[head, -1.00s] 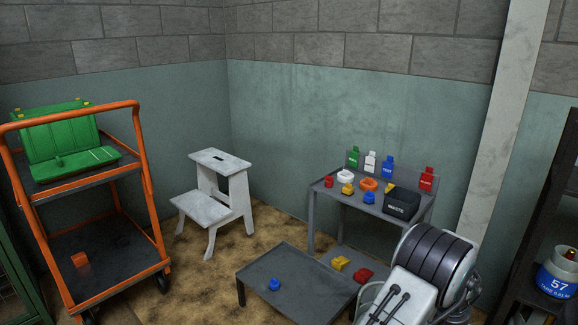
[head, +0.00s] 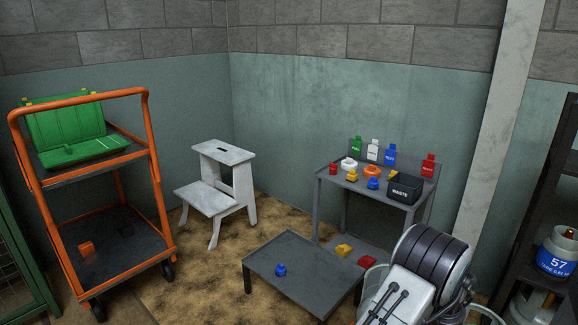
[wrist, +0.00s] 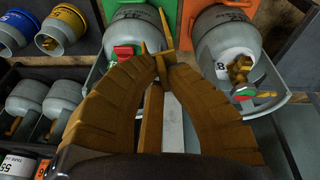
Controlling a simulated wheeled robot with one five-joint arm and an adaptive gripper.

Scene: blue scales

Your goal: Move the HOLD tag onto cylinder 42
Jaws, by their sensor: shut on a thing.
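My gripper (wrist: 162,62) is shut on a thin yellow piece (wrist: 166,34) at its fingertips, seen nearly edge-on. It looks like a tag, but no HOLD lettering is readable. Just beyond the fingertips in the wrist view are two grey cylinders: one at upper middle (wrist: 127,38) with a green and red piece near its valve, and one at right (wrist: 220,38) with a white label ending in 8. I cannot read 42 on any cylinder. My gripper is outside the head view, where only my arm shows.
In the wrist view, a cylinder marked 55 (wrist: 14,163) is at lower left. In the head view, a cylinder marked 57 (head: 556,264) stands on the right rack.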

